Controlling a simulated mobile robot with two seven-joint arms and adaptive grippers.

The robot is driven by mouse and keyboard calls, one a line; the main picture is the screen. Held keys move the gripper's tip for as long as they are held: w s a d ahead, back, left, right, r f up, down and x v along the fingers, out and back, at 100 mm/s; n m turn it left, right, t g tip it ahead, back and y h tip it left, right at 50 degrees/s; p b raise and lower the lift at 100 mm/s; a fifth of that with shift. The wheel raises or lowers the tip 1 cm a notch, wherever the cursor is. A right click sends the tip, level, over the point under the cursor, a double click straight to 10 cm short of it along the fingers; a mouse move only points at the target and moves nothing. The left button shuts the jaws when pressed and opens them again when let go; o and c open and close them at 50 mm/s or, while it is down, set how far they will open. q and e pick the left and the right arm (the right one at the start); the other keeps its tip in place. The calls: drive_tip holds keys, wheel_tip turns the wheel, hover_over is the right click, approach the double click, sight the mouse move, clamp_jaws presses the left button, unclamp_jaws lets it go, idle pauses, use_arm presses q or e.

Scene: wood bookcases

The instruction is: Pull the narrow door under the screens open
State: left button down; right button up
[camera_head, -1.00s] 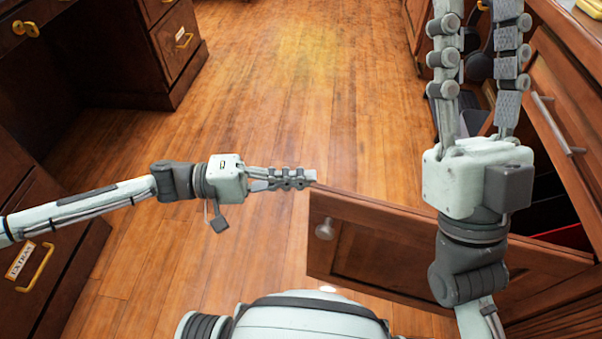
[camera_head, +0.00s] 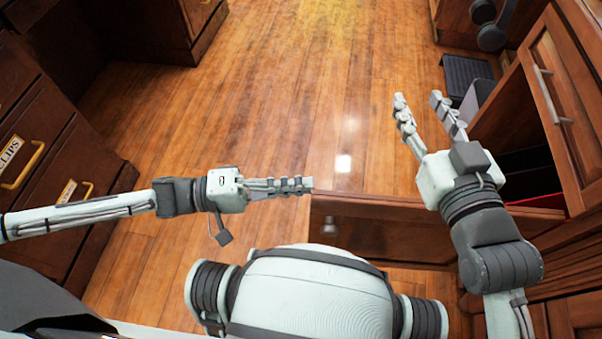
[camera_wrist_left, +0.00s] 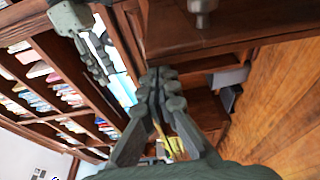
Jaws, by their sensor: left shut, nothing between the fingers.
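The narrow wooden door (camera_head: 385,228) stands swung out from the cabinet on the right in the head view. Its round metal knob (camera_head: 329,226) is near its free edge; door and knob (camera_wrist_left: 202,6) also show at the top of the left wrist view. My left gripper (camera_head: 311,185) is shut and empty, its fingertips at the door's free upper corner; I cannot tell if they touch it. In its wrist view the closed fingertips (camera_wrist_left: 160,78) are beside the door's edge. My right gripper (camera_head: 418,98) is open and empty above the floor beyond the door.
The cabinet opening holds dark and red items (camera_head: 560,200). Drawers with brass handles (camera_head: 22,165) stand at left. The wooden floor (camera_head: 280,90) between is clear.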

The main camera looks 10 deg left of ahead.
use_arm(q)
drive_tip(key=shift+s, duration=0.15)
use_arm(e)
drive_tip(key=shift+s+d+f, duration=0.15)
drive_tip(key=shift+d+f, duration=0.05)
drive_tip(key=shift+f, duration=0.15)
use_arm(q)
drive_tip(key=shift+a, duration=0.15)
drive_tip(key=v, duration=1.1)
drive_tip(key=shift+a, duration=0.4)
drive_tip(key=shift+s, duration=0.1)
